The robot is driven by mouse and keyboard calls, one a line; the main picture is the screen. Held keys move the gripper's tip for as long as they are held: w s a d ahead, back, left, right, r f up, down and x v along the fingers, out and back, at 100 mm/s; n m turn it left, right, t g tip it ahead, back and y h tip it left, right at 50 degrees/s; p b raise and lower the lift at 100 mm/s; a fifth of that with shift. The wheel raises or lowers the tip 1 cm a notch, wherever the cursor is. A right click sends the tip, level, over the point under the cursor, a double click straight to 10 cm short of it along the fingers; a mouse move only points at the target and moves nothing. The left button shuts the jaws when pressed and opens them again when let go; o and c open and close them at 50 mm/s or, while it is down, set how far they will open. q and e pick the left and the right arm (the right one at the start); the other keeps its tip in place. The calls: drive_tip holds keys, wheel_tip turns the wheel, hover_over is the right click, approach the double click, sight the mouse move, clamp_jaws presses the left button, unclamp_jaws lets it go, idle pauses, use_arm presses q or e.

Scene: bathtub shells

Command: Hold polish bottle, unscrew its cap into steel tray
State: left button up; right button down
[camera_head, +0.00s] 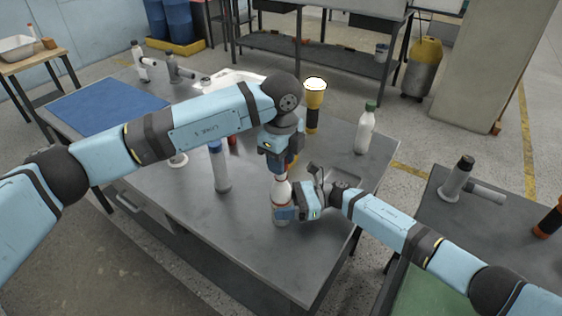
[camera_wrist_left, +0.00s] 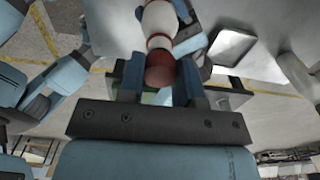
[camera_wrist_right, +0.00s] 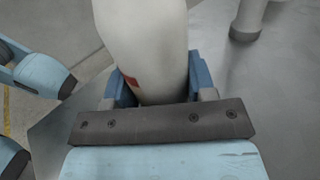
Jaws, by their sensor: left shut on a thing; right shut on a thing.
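The polish bottle (camera_head: 281,191) is white with red marks and stands upright near the table's front right part. I cannot tell whether its base touches the table. My right gripper (camera_head: 287,212) is shut around its body from the right; the white body (camera_wrist_right: 145,45) fills the jaws in the right wrist view. My left gripper (camera_head: 281,171) is above the bottle, pointing down, shut on the dark red cap (camera_wrist_left: 160,71). The cap is in line with the bottle neck; I cannot tell how far it is turned. The steel tray (camera_wrist_left: 233,47) lies beside the bottle; my right gripper partly hides it in the head view (camera_head: 346,179).
A blue-capped bottle (camera_head: 220,170) stands left of the polish bottle. A yellow-and-black flashlight (camera_head: 313,108) and a green-capped white bottle (camera_head: 364,131) stand behind. A blue mat (camera_head: 105,104) lies far left. The table front is clear.

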use_arm(q)
drive_tip(key=shift+r, duration=0.15)
drive_tip(key=shift+r, duration=1.9)
use_arm(e)
drive_tip(key=shift+c, duration=1.9)
unclamp_jaws()
drive_tip(key=shift+d, duration=0.1)
